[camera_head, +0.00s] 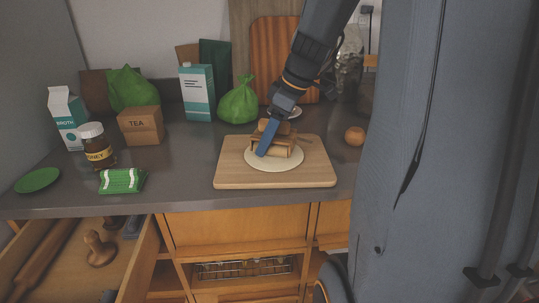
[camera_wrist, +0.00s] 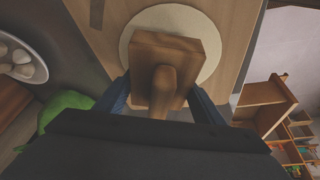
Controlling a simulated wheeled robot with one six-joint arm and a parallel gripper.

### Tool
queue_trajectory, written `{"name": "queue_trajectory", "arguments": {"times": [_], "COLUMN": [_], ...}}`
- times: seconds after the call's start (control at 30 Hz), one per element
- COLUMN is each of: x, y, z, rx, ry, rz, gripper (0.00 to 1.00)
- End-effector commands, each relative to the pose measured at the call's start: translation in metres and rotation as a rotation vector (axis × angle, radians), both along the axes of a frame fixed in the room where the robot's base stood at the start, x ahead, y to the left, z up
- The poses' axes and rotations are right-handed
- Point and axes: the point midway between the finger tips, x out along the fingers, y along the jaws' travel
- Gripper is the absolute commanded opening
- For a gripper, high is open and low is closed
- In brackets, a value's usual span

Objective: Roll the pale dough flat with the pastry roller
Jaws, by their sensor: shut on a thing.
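The pale dough (camera_head: 290,162) is a thin, round, flat disc on a wooden board (camera_head: 230,177), and it also shows in the wrist view (camera_wrist: 210,28). The pastry roller (camera_head: 283,150), a brown wooden tool, is over the dough; in the wrist view its block and knob handle (camera_wrist: 165,85) lie between my fingers. My gripper (camera_head: 263,150) is shut on the roller, with blue fingers on either side of it. The roller's underside is hidden, so I cannot tell whether it presses on the dough.
An open drawer (camera_head: 75,255) at the lower left holds a rolling pin (camera_head: 48,250) and a wooden knobbed tool (camera_head: 99,248). A honey jar (camera_head: 97,150), tea box (camera_head: 141,127), cartons and green bags stand left and behind.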

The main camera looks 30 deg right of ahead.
Motion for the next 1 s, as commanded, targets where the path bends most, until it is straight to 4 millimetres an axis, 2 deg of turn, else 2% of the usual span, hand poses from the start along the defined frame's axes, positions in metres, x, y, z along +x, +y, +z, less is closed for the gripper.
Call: {"name": "queue_trajectory", "arguments": {"times": [0.7, 1.0], "x": [0.028, 0.020], "y": [-0.029, -0.021], "z": [-0.004, -0.002], "rx": [-0.001, 0.000], "ry": [0.001, 0.002], "rz": [0.000, 0.002], "gripper": [0.30, 0.30]}}
